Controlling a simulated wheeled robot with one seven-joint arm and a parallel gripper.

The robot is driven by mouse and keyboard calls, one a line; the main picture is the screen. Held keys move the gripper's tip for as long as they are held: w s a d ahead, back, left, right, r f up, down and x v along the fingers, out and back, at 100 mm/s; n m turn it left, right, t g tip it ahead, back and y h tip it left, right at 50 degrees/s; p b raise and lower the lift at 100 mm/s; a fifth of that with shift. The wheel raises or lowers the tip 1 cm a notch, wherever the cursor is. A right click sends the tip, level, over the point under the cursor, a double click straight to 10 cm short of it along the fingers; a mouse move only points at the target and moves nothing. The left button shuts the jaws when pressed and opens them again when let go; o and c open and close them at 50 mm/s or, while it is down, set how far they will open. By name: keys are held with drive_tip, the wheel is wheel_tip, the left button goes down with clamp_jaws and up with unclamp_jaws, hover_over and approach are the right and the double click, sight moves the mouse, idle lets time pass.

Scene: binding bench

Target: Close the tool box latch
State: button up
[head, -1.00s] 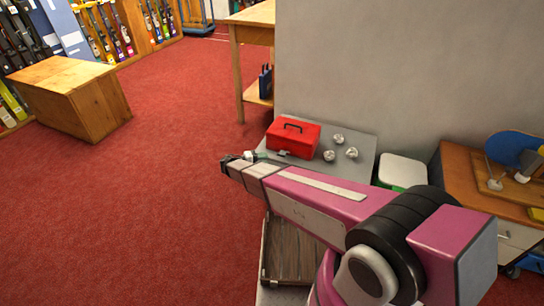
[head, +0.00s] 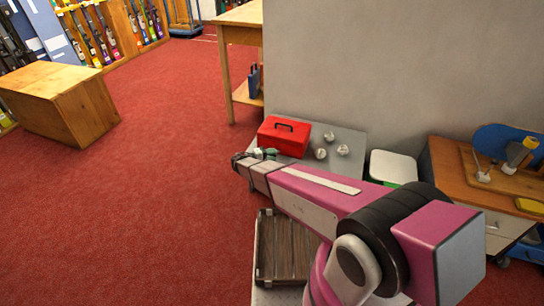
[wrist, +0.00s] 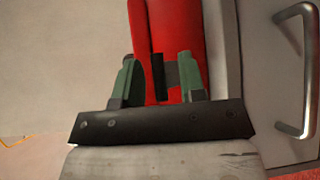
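The red tool box (head: 284,141) sits on a grey surface with its lid down and a dark handle on top. My gripper (head: 265,153) is at its near side, at the left end of my arm. In the wrist view my gripper's two green fingers (wrist: 158,68) are apart, with the red box (wrist: 187,25) behind them. A dark upright piece and a grey piece show between the fingers against the red. I cannot tell whether either is the latch or whether the fingers touch the box. The latch cannot be made out in the head view.
Several round silvery objects (head: 321,153) lie right of the box. A white-topped container (head: 393,166) stands further right, beside a wooden-topped cabinet (head: 448,160). A wall rises behind. A brown slatted piece (head: 283,248) is below my arm. A metal handle (wrist: 297,70) shows in the wrist view.

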drive_tip(key=shift+d, duration=0.1)
clamp_jaws()
